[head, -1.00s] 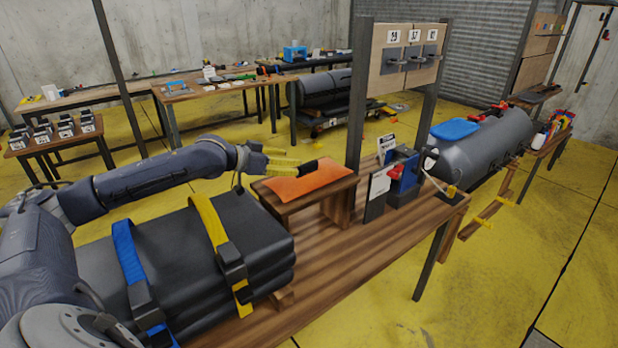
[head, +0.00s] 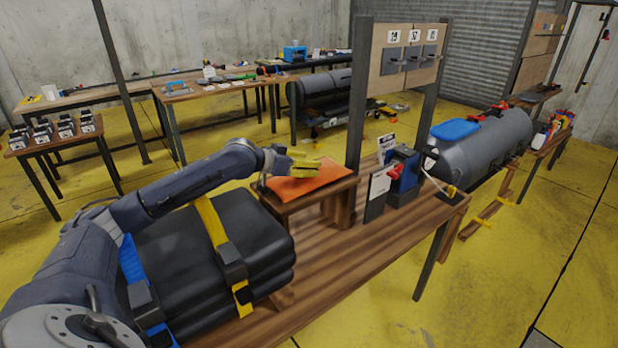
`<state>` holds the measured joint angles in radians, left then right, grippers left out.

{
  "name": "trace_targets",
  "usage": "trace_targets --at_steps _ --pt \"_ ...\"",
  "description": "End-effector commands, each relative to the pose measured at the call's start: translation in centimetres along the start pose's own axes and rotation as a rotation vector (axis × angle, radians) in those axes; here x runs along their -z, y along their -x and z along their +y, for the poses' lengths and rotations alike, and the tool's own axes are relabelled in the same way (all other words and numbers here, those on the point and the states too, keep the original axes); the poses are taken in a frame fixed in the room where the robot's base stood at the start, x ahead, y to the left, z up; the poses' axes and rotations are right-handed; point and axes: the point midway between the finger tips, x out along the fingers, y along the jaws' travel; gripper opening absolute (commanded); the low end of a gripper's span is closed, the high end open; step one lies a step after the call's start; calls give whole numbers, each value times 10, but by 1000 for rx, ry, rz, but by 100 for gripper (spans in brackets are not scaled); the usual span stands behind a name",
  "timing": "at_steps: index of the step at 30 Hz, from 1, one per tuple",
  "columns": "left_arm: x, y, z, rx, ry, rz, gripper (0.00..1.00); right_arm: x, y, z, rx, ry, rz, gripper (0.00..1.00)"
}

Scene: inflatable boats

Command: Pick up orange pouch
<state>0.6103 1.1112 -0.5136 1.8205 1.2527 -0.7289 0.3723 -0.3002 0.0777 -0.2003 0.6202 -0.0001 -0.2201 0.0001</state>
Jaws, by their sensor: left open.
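The orange pouch (head: 312,184) lies flat on a small raised wooden stand (head: 290,204) on the workbench. My left gripper (head: 318,166), with yellow fingers, is open over the far left part of the pouch. The fingers hide part of the pouch. I cannot tell whether they touch it. My right gripper does not show.
A black folded bundle (head: 215,250) with blue and yellow straps lies on the bench (head: 330,255) under my left arm. A blue device (head: 402,178) and a white card stand right of the pouch, near a dark upright post (head: 358,100). The bench front is clear.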

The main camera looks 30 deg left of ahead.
Motion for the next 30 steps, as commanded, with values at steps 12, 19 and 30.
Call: trace_targets --at_steps 12,19,30 --pt "0 -6 0 0 0 -1 44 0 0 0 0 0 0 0" --pt "0 -6 0 0 0 0 17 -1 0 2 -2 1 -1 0" --pt "0 -6 0 0 0 -1 0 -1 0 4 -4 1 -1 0"
